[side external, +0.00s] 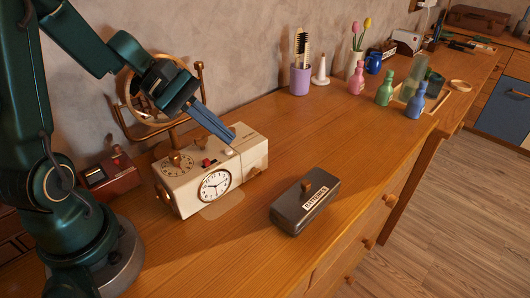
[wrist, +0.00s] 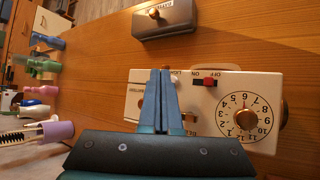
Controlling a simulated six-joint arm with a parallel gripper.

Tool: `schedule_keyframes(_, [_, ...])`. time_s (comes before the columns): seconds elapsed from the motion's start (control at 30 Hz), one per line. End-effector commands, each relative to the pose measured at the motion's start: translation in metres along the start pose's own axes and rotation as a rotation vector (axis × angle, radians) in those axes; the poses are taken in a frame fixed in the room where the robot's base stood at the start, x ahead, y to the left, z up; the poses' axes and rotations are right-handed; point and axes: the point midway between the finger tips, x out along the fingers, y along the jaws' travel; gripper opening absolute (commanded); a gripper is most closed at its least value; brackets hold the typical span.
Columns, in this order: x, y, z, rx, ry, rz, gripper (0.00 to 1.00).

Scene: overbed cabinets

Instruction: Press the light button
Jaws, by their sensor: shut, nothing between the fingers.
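A cream clock box (side external: 195,205) stands on the wooden top. It has a round clock face on its front and a numbered dial with a wooden knob, a red ON/OFF switch (side external: 207,162) and small labels on top. In the wrist view, the clock box (wrist: 208,97) shows a small white button (wrist: 176,80) beside a partly hidden label that seems to read LIGHT. My gripper (side external: 231,141) is shut and empty, its blue fingers slanting down over the top of the box. In the wrist view, the fingertips (wrist: 163,73) are just left of the button; contact cannot be told.
A dark grey box labelled batteries (side external: 305,207) lies in front of the clock box. A round wooden-framed stand (side external: 160,105) and a red box (side external: 110,177) are behind and left. Coloured bottles (side external: 385,90) and a purple cup (side external: 300,78) stand farther back. The middle top is clear.

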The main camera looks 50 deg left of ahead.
Motion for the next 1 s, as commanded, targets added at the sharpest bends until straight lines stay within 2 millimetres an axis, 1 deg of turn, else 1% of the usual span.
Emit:
schedule_keyframes(0.47, [0.0060, -0.0046, -0.0040, -0.001, -0.001, -0.001, 0.00])
schedule_keyframes(1.0, [0.0072, -0.0051, -0.0052, -0.001, 0.000, 0.000, 0.00])
